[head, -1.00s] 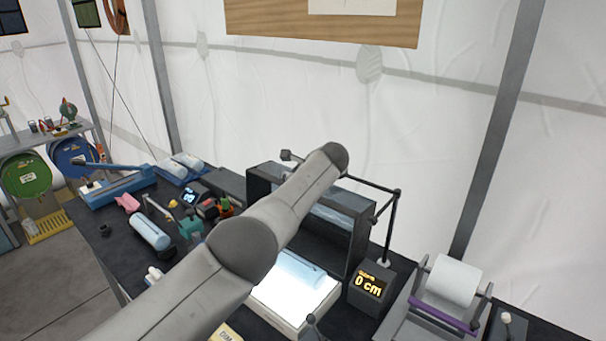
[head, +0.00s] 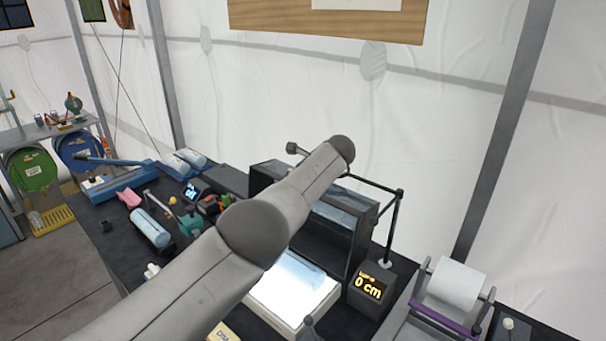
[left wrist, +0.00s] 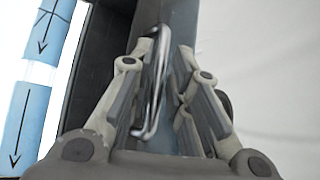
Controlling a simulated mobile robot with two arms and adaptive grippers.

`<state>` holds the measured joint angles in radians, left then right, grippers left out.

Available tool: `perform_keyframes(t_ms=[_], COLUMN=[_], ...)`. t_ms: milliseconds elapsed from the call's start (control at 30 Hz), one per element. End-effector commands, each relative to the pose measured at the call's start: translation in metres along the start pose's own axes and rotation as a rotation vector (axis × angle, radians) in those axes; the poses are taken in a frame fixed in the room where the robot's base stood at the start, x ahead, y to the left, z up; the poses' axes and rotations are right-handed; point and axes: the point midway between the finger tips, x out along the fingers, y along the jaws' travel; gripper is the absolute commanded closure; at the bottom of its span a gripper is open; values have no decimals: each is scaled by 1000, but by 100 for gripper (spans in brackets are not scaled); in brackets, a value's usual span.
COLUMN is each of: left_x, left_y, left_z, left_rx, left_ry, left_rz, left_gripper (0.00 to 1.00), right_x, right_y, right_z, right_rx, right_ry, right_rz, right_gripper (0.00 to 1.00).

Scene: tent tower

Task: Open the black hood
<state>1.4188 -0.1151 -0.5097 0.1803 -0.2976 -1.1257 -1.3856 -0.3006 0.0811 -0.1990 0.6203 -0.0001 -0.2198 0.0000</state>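The black hood (head: 330,242) is a dark open-fronted box with a glassy top, on the black table at the back. My left arm crosses in front of it, and its far end is over the hood's top; the left gripper is hidden there. In the left wrist view, my left gripper (left wrist: 167,100) has its two fingers apart, one on each side of a shiny metal handle (left wrist: 156,85). A gap shows between the handle and the right finger; contact with the left finger is unclear. My right gripper is not in view.
A bright light panel (head: 291,298) lies before the hood. A black display block (head: 370,287) reading 0 cm and a white roll (head: 454,284) stand at right. A blue cylinder (head: 150,228) and small items crowd the left. The tent wall is close behind.

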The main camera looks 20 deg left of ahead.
Motion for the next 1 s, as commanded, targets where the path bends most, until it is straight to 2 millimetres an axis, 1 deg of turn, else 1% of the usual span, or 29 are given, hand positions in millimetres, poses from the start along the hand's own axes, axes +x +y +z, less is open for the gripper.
perform_keyframes(t_ms=[33, 67, 567, 1000], left_x=[0, 0, -3, -27], left_y=[0, 0, -1, 0], left_z=[0, 0, -2, -1], left_rx=[0, 0, 1, 0], left_ry=[0, 0, 2, 1], left_rz=[0, 0, 0, -1], left_gripper=[71, 68, 68, 68], right_x=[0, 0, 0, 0], right_y=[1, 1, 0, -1], right_z=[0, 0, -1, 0], right_rx=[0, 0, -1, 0], right_ry=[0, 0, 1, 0], right_rz=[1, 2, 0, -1], right_gripper=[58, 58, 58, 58])
